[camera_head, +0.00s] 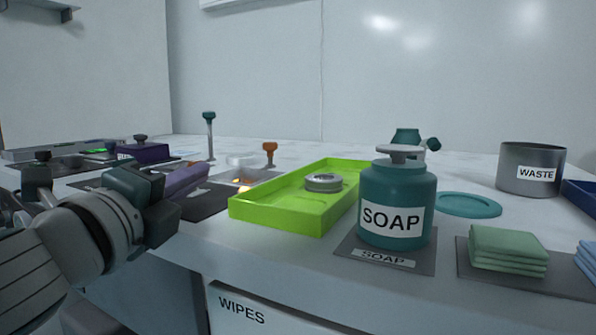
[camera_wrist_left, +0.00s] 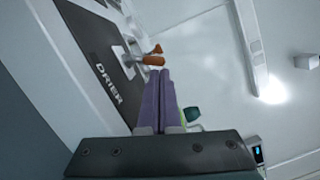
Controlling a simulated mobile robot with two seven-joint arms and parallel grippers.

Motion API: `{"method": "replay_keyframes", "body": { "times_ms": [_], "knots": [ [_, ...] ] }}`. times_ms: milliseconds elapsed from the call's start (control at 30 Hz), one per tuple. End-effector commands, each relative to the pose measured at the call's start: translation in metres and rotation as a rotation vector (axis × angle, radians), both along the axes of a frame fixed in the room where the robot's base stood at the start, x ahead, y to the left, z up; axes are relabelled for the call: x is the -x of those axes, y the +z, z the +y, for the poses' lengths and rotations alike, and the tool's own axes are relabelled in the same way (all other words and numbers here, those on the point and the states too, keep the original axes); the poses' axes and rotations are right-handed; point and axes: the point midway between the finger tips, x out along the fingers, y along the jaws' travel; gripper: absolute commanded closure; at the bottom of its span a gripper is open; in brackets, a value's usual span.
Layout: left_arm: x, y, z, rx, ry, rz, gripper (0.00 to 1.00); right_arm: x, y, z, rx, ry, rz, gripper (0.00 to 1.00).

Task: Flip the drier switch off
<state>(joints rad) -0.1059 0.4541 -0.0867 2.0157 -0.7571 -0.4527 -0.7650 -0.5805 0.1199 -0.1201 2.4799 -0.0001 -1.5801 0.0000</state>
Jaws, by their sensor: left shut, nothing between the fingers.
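My left gripper (camera_head: 188,182) reaches in from the left in the head view, its purple fingers shut with nothing between them. It is just above a dark panel (camera_head: 212,203) at the table's front. In the left wrist view the panel (camera_wrist_left: 88,35) bears the word DRIER. A pale fitting (camera_wrist_left: 124,54) stands on the panel near the purple fingertips (camera_wrist_left: 158,74). An orange piece (camera_wrist_left: 153,60) shows just beyond the tips; I cannot tell whether it is the switch lever or whether the fingers touch it. The switch's position is unclear. My right gripper is out of view.
A green tray (camera_head: 275,217) with a round metal piece (camera_head: 323,182) lies right of the gripper. Behind stand an orange-topped post (camera_head: 269,151) and a teal-topped post (camera_head: 209,130). A soap bottle (camera_head: 372,190), folded cloths (camera_head: 508,248) and waste pot (camera_head: 520,170) are farther right.

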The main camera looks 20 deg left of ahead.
Motion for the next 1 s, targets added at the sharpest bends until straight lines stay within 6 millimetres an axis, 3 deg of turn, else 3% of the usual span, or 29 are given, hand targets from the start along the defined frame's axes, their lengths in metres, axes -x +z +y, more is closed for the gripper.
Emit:
{"method": "replay_keyframes", "body": {
  "times_ms": [267,567,667,1000],
  "knots": [
    [0.0,0.004,0.001,0.1,0.001,0.008,1.0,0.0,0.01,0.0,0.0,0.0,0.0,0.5],
    [0.0,0.008,0.004,0.096,0.002,0.009,1.0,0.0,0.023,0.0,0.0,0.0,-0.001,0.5],
    [0.0,0.011,0.005,0.098,0.003,0.009,1.0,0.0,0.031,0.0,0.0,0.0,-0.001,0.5],
    [-0.001,0.023,0.015,0.388,0.004,0.032,1.0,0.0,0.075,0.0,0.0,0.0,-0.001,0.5]
  ]
}}
